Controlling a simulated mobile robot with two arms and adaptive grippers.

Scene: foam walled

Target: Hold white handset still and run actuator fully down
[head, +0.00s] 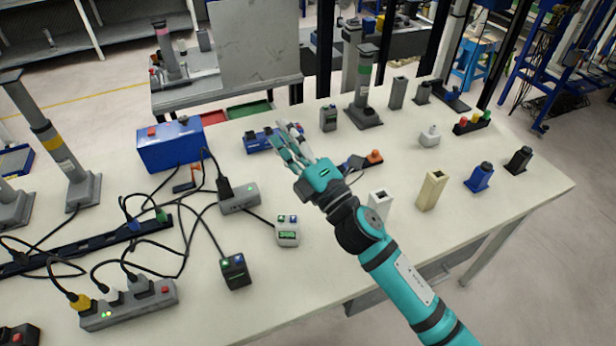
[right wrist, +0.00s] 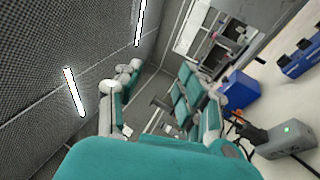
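Upright actuator columns stand on the table: one with a yellow band (head: 62,152) at the left, one with a green band (head: 364,80) at the back. I cannot tell which one belongs to the handset. My right gripper (head: 287,142) is above the table, beyond the handset and not touching it. Its fingers are apart and empty; they also show apart in the right wrist view (right wrist: 155,100). My left gripper is not in view.
A blue box (head: 170,144), a grey box (head: 240,197), a black box (head: 235,271) and a power strip (head: 130,304) stand at the left among loose cables. Several small blocks and a beige post (head: 432,190) stand at the right. Bare table lies right of the handset.

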